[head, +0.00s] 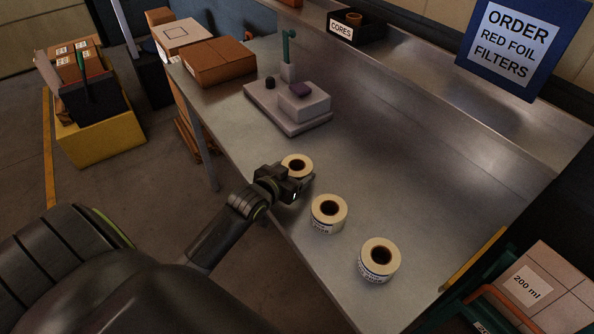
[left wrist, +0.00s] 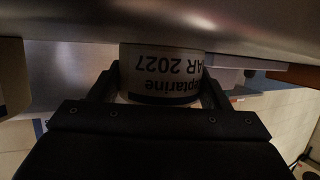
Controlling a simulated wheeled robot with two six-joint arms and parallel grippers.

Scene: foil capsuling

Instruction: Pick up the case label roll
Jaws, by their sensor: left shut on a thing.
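Three cream label rolls with dark cores stand in a row along the front edge of the metal table. My left gripper (head: 290,178) is shut on the farthest label roll (head: 297,162), with a finger on each side of it. In the left wrist view this roll (left wrist: 162,67) sits between the fingers, its printed side showing upside-down text ending in "eptarine" and "AR 2027". The middle roll (head: 329,214) and the nearest roll (head: 379,260) stand apart from the gripper; their print is too small to read. My right gripper is not in view.
A grey device (head: 290,105) with a green-topped post stands beyond the rolls. Brown boxes (head: 220,62) lie at the table's far end. A black "CORES" bin (head: 356,29) sits on the back shelf. The table's middle (head: 420,150) is clear.

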